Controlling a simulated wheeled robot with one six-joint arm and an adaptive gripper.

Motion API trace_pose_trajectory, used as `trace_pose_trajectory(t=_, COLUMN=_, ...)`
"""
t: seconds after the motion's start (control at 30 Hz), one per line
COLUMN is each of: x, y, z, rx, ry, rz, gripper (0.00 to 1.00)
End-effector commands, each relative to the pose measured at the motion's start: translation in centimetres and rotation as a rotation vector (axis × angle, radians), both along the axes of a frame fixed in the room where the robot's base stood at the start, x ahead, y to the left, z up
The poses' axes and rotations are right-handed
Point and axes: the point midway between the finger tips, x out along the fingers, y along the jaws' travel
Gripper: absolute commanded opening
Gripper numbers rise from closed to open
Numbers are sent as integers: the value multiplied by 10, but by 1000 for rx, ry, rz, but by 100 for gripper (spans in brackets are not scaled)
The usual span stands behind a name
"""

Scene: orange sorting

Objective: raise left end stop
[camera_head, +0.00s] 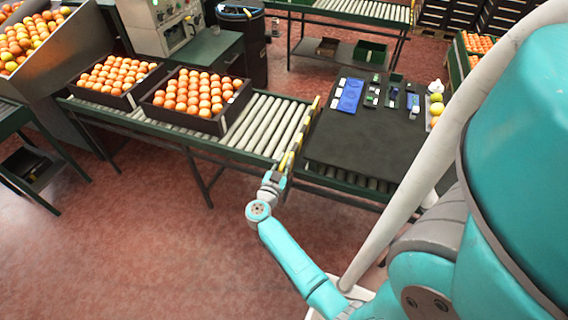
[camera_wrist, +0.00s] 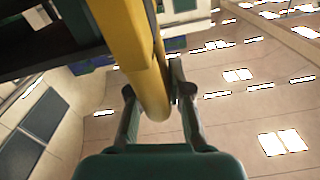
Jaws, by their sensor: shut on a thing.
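The left end stop (camera_head: 299,138) is a yellow bar with dark parts across the right end of the left roller section. My gripper (camera_head: 281,170) is at its near end, at the conveyor's front edge. In the wrist view the yellow bar (camera_wrist: 146,65) runs down between the two fingers of my gripper (camera_wrist: 154,98), which are closed around its rounded end. The bar's far end is out of the wrist view. I cannot tell how high it stands above the rollers.
Two dark crates of oranges (camera_head: 218,124) (camera_head: 104,93) stand on the rollers (camera_head: 268,125) at left. A dark mat (camera_head: 350,150) with blue and green items lies right of the stop. Red floor is open in front.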

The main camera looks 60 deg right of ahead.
Motion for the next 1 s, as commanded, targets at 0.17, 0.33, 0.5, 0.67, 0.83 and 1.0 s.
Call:
trace_pose_trajectory(t=0.17, x=1, y=-1, z=7, rx=-12, ry=-5, rz=-3, gripper=41)
trace_pose_trajectory(t=0.33, x=1, y=-1, z=5, rx=-10, ry=-4, rz=-2, gripper=43)
trace_pose_trajectory(t=0.5, x=1, y=1, z=4, rx=-8, ry=-4, rz=-1, gripper=43)
trace_pose_trajectory(t=0.67, x=0, y=15, z=3, rx=-7, ry=-3, rz=1, gripper=43)
trace_pose_trajectory(t=0.83, x=-2, y=47, z=3, rx=-7, ry=-2, rz=4, gripper=43)
trace_pose_trajectory(t=1.0, x=-4, y=78, z=3, rx=-8, ry=-3, rz=5, gripper=43)
